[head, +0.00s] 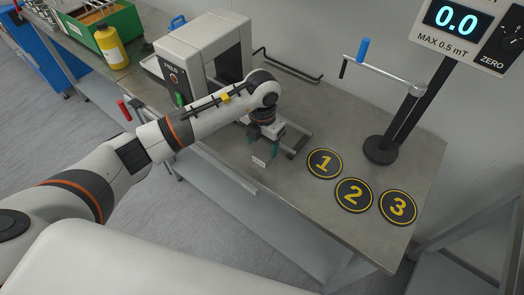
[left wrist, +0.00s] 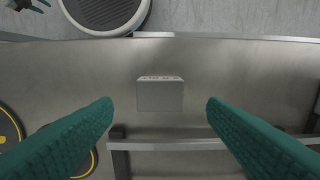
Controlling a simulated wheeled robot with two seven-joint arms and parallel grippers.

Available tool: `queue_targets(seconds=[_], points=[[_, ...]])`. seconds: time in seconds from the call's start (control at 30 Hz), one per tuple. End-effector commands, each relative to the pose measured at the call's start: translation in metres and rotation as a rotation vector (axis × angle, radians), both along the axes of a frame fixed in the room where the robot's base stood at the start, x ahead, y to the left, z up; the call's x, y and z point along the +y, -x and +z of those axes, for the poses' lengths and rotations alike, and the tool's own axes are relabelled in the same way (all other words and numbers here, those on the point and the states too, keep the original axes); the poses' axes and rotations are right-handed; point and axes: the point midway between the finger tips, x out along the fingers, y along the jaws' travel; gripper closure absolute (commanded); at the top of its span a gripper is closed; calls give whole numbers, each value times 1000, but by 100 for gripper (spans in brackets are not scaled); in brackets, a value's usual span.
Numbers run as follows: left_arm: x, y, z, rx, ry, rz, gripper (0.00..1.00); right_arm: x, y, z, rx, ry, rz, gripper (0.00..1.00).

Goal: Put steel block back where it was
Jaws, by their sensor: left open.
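My left gripper (head: 262,148) is over the bench near its front edge, pointing down. In the left wrist view its two teal fingers (left wrist: 158,125) are spread wide with nothing between their tips. A small light grey rectangular piece (left wrist: 160,96) with tiny text along one edge lies on the bench below the gap. In the head view its pale lettered face (head: 258,162) shows just in front of the fingers. I cannot tell whether it is the steel block or a label. No other steel block is clearly visible.
Black discs marked 1 (head: 325,163), 2 (head: 354,195) and 3 (head: 398,207) lie on the bench (head: 330,115) to the right. A stand with a blue-handled crank (head: 384,150) is behind them. A grey box-shaped machine (head: 190,62) and a yellow bottle (head: 111,47) stand left.

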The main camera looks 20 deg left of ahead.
Motion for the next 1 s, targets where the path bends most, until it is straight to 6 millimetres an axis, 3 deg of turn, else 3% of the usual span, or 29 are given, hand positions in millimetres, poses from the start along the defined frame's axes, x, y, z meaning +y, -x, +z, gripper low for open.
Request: queue_targets(seconds=[0.2, 0.4, 1.0], points=[[0, -1, 45, -4, -1, -1, 33, 0, 0, -12, 0, -1, 0, 64], [0, 0, 70, -2, -2, 0, 33, 0, 0, -15, 0, -1, 0, 64], [0, 0, 75, 1, 2, 0, 33, 0, 0, -15, 0, 0, 0, 64]])
